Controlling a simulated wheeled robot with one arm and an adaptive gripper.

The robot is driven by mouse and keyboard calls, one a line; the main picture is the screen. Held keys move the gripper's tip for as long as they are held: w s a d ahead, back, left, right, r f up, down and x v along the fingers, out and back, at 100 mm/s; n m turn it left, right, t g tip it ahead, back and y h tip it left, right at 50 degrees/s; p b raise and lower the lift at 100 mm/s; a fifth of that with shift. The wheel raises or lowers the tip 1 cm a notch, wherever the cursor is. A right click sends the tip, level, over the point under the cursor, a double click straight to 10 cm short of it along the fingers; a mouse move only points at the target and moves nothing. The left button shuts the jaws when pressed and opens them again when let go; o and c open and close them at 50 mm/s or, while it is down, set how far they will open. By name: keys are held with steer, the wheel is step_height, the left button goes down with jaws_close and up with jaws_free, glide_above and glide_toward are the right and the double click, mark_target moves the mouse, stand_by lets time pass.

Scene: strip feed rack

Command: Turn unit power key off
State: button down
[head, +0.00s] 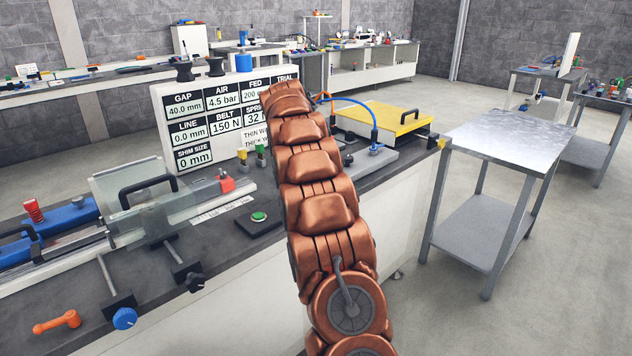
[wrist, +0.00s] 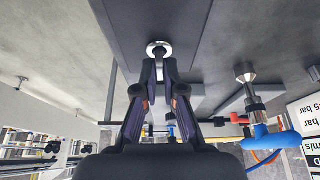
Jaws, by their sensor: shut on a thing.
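My gripper (wrist: 160,68) is in the middle of the wrist view. Its two dark fingers come together right at a round, bright metal collar (wrist: 159,45) on a dark grey surface. The fingers are shut on a small part at this collar, which I take to be the unit power key. The key is almost wholly hidden between the fingertips, so its turn angle cannot be read. In the head view my copper-coloured arm reaches over the bench and covers both the gripper and the key.
In the head view a white readout panel (head: 178,160) stands left of my arm. A yellow-topped unit (head: 395,118) is right of it, with a blue hose (head: 352,101). A green button box (head: 259,217) is on the bench. A metal table (head: 510,135) stands at right, with open floor around it.

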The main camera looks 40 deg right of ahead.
stand_by(0.4)
steer(key=c, duration=1.3)
jaws_free()
steer(key=shift+r, duration=0.1)
steer(key=v, duration=0.7)
steer(key=shift+a+r, duration=0.1)
steer(key=shift+r, duration=0.05)
